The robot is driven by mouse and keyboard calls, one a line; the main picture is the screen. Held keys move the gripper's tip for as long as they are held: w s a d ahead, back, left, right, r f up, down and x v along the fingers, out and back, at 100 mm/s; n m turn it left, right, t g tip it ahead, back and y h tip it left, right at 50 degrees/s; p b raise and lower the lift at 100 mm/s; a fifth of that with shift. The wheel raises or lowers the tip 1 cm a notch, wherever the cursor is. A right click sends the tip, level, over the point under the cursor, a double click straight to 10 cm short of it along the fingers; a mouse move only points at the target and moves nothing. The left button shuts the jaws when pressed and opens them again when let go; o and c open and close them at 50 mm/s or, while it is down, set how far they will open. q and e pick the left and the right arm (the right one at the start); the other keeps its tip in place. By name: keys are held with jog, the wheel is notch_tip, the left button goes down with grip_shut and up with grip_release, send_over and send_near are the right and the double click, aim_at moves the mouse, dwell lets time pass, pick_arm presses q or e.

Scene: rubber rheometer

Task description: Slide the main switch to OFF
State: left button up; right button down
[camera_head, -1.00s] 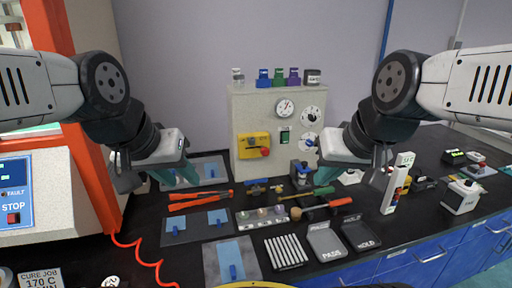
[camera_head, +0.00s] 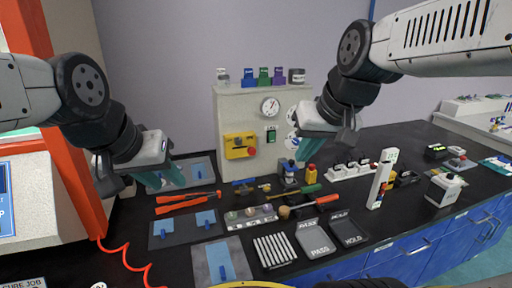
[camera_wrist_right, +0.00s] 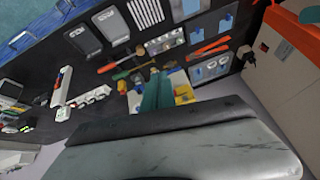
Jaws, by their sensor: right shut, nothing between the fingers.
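A beige panel box (camera_head: 228,170) stands at the back of the black bench. Its front carries a yellow switch box (camera_head: 239,146) with a dark slider and red button, a small green-faced switch (camera_head: 271,135), a gauge and dials. I cannot read which one is the main switch or its position. My right gripper (camera_head: 305,152) is shut and empty, in front of the panel's right side, covering part of the dials. Its teal fingers (camera_wrist_right: 157,92) show together in the right wrist view. My left gripper (camera_head: 158,182) hangs low left of the panel; its finger gap is unclear.
Small bottles (camera_head: 263,76) stand on the panel box. Orange tongs (camera_head: 185,203), trays (camera_head: 315,240), a screwdriver and other tools lie on the bench before it. A white upright instrument (camera_head: 382,178) stands right. An orange-framed machine (camera_head: 75,150) is at left.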

aim_at(251, 149)
jog(key=w+r+n+g, duration=0.1)
jog(key=w+r, duration=0.1)
jog(key=w, duration=1)
jog(key=w+d+f+y, duration=0.1)
jog(key=w+f, duration=0.2)
jog(key=w, duration=0.5)
jog(key=w+d+f+g+y, duration=0.1)
jog(key=w+f, duration=0.3)
jog(key=w, duration=0.4)
jog(key=w+d+f+n+y, duration=0.1)
jog(key=w+f, duration=0.3)
jog(key=w, duration=0.4)
jog(key=shift+w+d+f+g+y, duration=0.15)
jog(key=shift+w+d+g+y, duration=0.15)
jog(key=shift+d+y, duration=0.15)
jog(key=w+a+f, duration=0.2)
jog(key=a+f, duration=0.6)
jog(key=f, duration=0.1)
jog(key=shift+a, duration=0.4)
